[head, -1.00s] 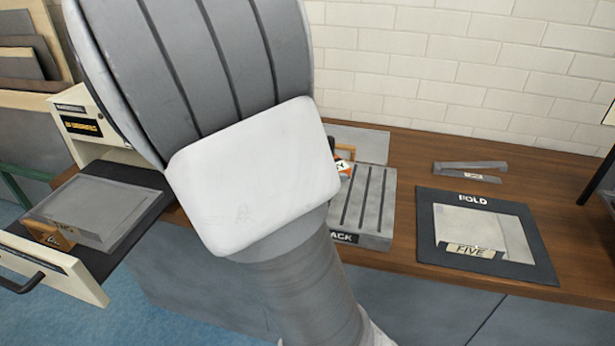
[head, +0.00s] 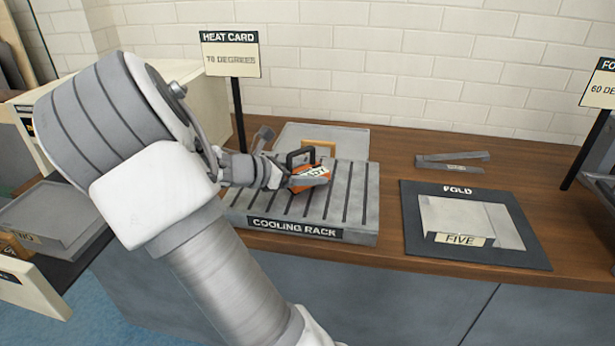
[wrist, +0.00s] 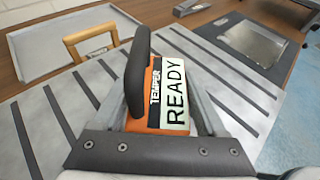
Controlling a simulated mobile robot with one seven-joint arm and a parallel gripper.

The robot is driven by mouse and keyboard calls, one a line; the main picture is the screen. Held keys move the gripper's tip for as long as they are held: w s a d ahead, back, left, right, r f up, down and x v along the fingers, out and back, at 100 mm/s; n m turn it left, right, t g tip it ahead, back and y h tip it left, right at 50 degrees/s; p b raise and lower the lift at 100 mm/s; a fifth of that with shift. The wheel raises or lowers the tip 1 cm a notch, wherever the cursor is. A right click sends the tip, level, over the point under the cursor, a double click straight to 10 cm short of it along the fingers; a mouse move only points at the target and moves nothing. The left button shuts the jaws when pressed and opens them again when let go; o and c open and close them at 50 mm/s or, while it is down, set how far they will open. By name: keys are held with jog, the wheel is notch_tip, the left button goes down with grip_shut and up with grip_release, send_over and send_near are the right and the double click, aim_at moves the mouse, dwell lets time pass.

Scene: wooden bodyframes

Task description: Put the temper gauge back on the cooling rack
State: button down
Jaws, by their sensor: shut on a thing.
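The temper gauge (wrist: 168,100) is an orange block with a black handle, a "TEMPER" label and a pale "READY" panel. My gripper (wrist: 165,118) is shut on it, with a finger on each side in the wrist view. In the head view the gauge (head: 308,178) is at the back middle of the cooling rack (head: 245,218), a grey slotted slab with a name plate on its front. The gauge is over the slots; whether it touches the rack cannot be told. My gripper (head: 300,180) reaches it from the left.
A grey tray with a wooden handle (head: 320,144) lies behind the rack. The heat card sign (head: 231,53) stands at back left. To the right are the dark fold mat (head: 420,245) with a plate marked FIVE and a metal piece (head: 452,161). An open drawer (head: 38,290) is at left.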

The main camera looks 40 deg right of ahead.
jog(key=shift+r, duration=0.1)
grip_release()
jog(key=shift+f, duration=0.2)
jog(key=shift+r, duration=0.25)
jog(key=p+v, duration=0.4)
jog(key=v, duration=0.6)
jog(key=shift+a+r, duration=0.15)
jog(key=shift+a, duration=0.1)
jog(key=shift+a+r, duration=0.15)
jog(key=shift+a, duration=0.5)
jog(key=s+m+y, duration=0.1)
jog(key=s+a+m+y, duration=0.1)
jog(key=s+m, duration=0.1)
jog(key=s+m+y, duration=0.1)
jog(key=s+y, duration=0.1)
jog(key=shift+s+a, duration=0.2)
jog(key=shift+a, duration=0.15)
jog(key=s+a+r+m+t+y, duration=0.3)
jog(key=s+a+r+m+y, duration=0.1)
jog(key=s+a+m, duration=0.2)
jog(key=s+a+r+m+t+y, duration=0.3)
jog(key=s+a+m+y, duration=0.2)
jog(key=s+a+m, duration=0.2)
jog(key=shift+s+a+r+t, duration=0.35)
jog(key=shift+s+a+t, duration=0.05)
jog(key=shift+s+a, duration=0.45)
